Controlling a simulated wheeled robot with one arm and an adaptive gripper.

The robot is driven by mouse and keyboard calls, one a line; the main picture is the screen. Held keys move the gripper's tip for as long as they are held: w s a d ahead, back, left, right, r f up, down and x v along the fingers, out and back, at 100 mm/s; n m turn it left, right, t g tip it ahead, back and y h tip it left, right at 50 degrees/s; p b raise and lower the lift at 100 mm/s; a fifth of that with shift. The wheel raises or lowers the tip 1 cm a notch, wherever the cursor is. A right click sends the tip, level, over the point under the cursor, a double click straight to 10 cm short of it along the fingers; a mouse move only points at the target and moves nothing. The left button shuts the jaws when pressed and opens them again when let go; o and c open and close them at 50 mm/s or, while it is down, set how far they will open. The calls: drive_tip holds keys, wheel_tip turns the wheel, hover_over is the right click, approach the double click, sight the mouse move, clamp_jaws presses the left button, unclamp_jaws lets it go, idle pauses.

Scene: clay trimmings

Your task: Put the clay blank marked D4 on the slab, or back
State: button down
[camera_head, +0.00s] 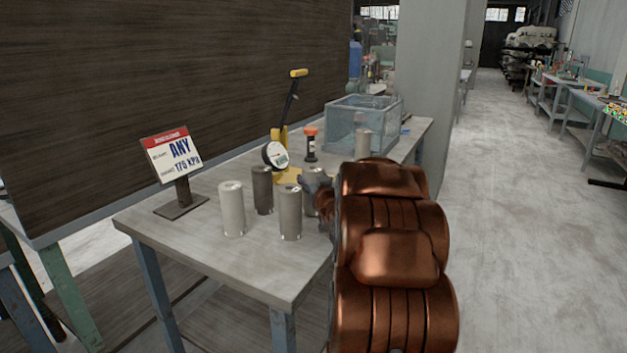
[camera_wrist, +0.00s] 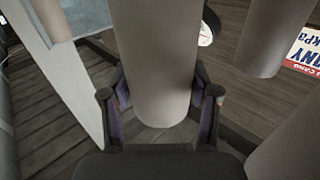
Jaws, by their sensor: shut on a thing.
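My gripper (camera_head: 318,190) is low over the table's right side, partly hidden by my copper-coloured arm. In the wrist view my gripper (camera_wrist: 160,97) is shut on a grey clay cylinder (camera_wrist: 155,50), one finger on each side. That cylinder (camera_head: 314,172) shows only in part in the head view. Other clay cylinders stand upright to its left: a pale one (camera_head: 232,208), a dark one (camera_head: 262,190) and a grey-brown one (camera_head: 290,212). No D4 mark is readable on any cylinder. I cannot make out the slab.
A sign (camera_head: 172,155) reading "ANY 175 kPa" stands at the table's left. Behind the cylinders is a yellow-handled press (camera_head: 283,140) with a round gauge (camera_head: 275,155), and an orange-capped bottle (camera_head: 311,145). A clear tank (camera_head: 350,128) and another cylinder (camera_head: 364,141) are farther back. The table's (camera_head: 215,258) front is bare.

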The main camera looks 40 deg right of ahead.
drive_tip(key=shift+f+b, duration=0.35)
drive_tip(key=shift+f, duration=0.4)
drive_tip(key=shift+s+a+f, duration=0.1)
drive_tip(key=shift+a+f, duration=0.05)
drive_tip(key=shift+f, duration=0.65)
drive_tip(key=c, duration=0.7)
unclamp_jaws()
drive_tip(key=shift+f, duration=0.1)
drive_tip(key=o, duration=0.5)
drive_tip(key=shift+f, duration=0.3)
drive_tip(key=shift+a+f, duration=0.1)
drive_tip(key=shift+f, duration=0.05)
drive_tip(key=shift+s+f, duration=0.1)
drive_tip(key=shift+r, duration=0.55)
wheel_tip(320, 180, up, 12)
drive_tip(key=shift+f, duration=0.1)
drive_tip(key=shift+r, duration=0.45)
